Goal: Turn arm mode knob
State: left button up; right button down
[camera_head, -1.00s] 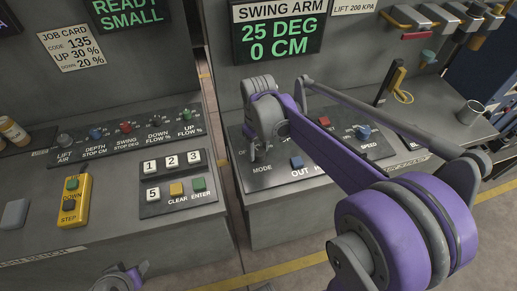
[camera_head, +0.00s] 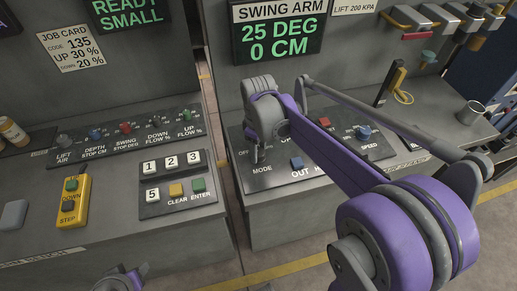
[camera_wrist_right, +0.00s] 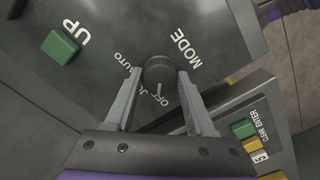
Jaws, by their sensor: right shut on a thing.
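The arm mode knob (camera_wrist_right: 158,72) is a dark round knob beside the word MODE in the right wrist view. AUTO and OFF are printed around it, with another label partly hidden by a finger. Its pale pointer line points down in that view, toward the OFF side. My right gripper (camera_wrist_right: 159,78) is shut on the knob, one finger on each side. In the head view my right gripper (camera_head: 256,150) reaches down to the panel above MODE, and the knob is mostly hidden there. My left gripper's fingers are not visible.
The swing arm panel (camera_head: 283,178) also has a blue OUT button (camera_head: 296,162), a green UP button (camera_wrist_right: 61,46) and a SPEED knob (camera_head: 363,132). The keypad panel (camera_head: 178,199) is to the left across a gap. The swing arm display (camera_head: 279,40) reads 25 DEG, 0 CM.

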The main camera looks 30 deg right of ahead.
aim_at(259, 152)
jog(key=shift+c, duration=1.2)
grip_release()
notch_tip(259, 152, up, 11)
jog(key=shift+p, duration=0.4)
jog(key=shift+s+f, duration=0.1)
jog(key=shift+f, duration=0.05)
